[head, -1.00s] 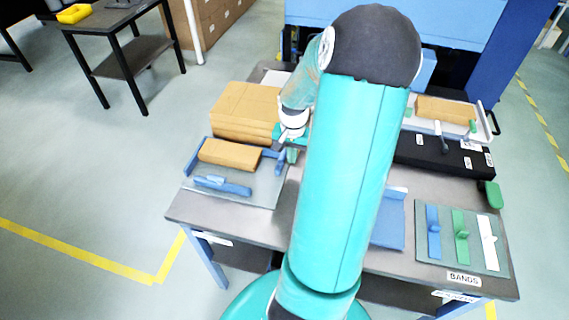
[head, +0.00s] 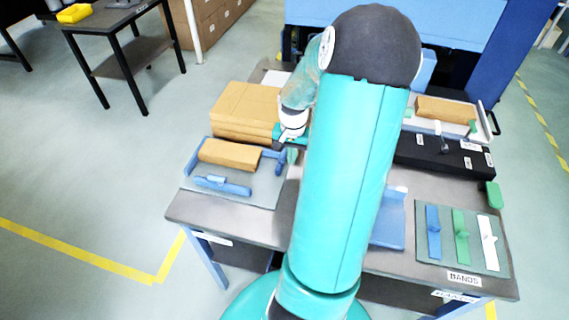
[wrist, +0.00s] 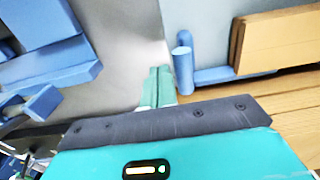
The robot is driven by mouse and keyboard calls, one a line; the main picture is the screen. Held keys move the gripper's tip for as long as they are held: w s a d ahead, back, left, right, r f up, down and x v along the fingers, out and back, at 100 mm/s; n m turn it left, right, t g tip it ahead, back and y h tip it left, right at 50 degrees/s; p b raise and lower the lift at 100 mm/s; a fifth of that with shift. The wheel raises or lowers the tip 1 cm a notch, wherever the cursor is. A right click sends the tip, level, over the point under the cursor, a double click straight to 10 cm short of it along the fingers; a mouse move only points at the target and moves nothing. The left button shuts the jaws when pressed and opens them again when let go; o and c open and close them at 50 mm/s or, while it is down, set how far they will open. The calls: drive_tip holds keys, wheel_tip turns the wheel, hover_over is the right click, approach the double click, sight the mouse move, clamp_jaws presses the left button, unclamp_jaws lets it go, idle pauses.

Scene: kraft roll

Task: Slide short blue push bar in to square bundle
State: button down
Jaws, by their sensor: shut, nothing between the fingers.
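The brown square bundle (head: 229,154) lies on a grey board at the table's left, and shows at upper right in the wrist view (wrist: 280,40). The short blue push bar (head: 281,163) stands at the bundle's right side; in the wrist view its upright handle (wrist: 182,66) shows, with a gap between bar and bundle. My gripper (head: 291,153) is just right of the bar. Its teal fingers (wrist: 158,84) are together and empty, close beside the handle; I cannot tell if they touch it. A longer blue bar (head: 222,186) lies in front of the bundle.
A larger brown stack (head: 244,108) stands right behind the board. A blue fence (head: 193,157) edges the board's left. A blue plate (head: 391,230) and a board of bands (head: 480,262) are at front right. A black box (head: 460,158) is farther right. My arm hides the table's middle.

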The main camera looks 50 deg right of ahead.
idle(0.5)
drive_tip(key=shift+w+a, duration=0.5)
drive_tip(key=shift+w, duration=0.6)
drive_tip(key=shift+w+a, duration=0.45)
drive_tip(key=shift+w, duration=0.7)
drive_tip(key=shift+w+a, duration=0.5)
drive_tip(key=shift+w, duration=0.6)
drive_tip(key=shift+s+d, duration=0.45)
drive_tip(key=shift+s, duration=0.65)
drive_tip(key=shift+s+d, duration=0.5)
drive_tip(key=shift+s, duration=0.65)
drive_tip(key=shift+s+d, duration=0.45)
drive_tip(key=shift+s, duration=0.65)
wheel_tip(320, 180, up, 7)
